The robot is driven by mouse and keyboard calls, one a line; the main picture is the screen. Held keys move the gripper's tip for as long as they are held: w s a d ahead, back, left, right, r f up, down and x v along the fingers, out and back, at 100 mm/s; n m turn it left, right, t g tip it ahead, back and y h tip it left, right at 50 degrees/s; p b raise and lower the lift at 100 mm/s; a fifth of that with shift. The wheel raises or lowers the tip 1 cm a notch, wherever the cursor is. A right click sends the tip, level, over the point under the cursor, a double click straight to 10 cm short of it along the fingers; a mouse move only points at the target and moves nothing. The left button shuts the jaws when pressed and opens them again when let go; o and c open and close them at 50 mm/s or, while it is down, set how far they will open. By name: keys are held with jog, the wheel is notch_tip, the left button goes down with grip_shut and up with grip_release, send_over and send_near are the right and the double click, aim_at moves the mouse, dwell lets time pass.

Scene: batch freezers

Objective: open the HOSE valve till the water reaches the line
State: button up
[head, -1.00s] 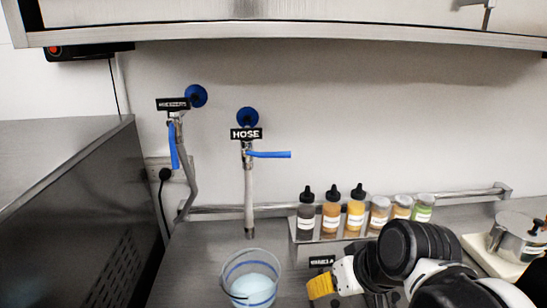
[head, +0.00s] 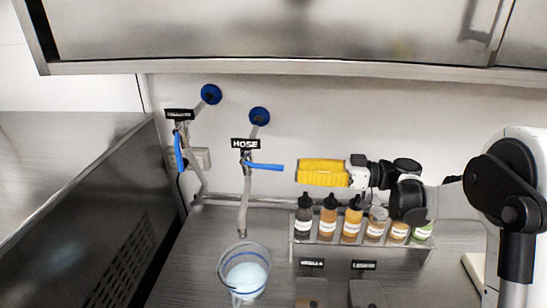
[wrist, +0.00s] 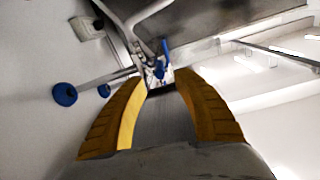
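The HOSE valve (head: 246,160) hangs on the wall pipe under its black HOSE sign (head: 245,144). Its blue lever (head: 265,167) lies level and points right. A clear bucket (head: 224,271) with a blue line around it stands below the spout (head: 242,229). Pale blue shows inside it, and I see no stream from the spout. My gripper (head: 298,172) is level, just right of the lever's tip, with a small gap between them. In the wrist view my yellow fingers (wrist: 162,80) are apart with nothing clearly held. A blue lever (wrist: 165,47) shows beyond the fingertips; I cannot tell which valve's.
A second blue-levered valve (head: 179,152) stands to the left. A rack (head: 300,250) of bottles and jars sits below my gripper. A steel cabinet (head: 280,30) overhangs above, and a steel unit (head: 95,220) stands at the left.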

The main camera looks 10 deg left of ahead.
aim_at(259, 166)
jog(key=a, duration=1)
jog(key=shift+a, duration=0.4)
grip_shut()
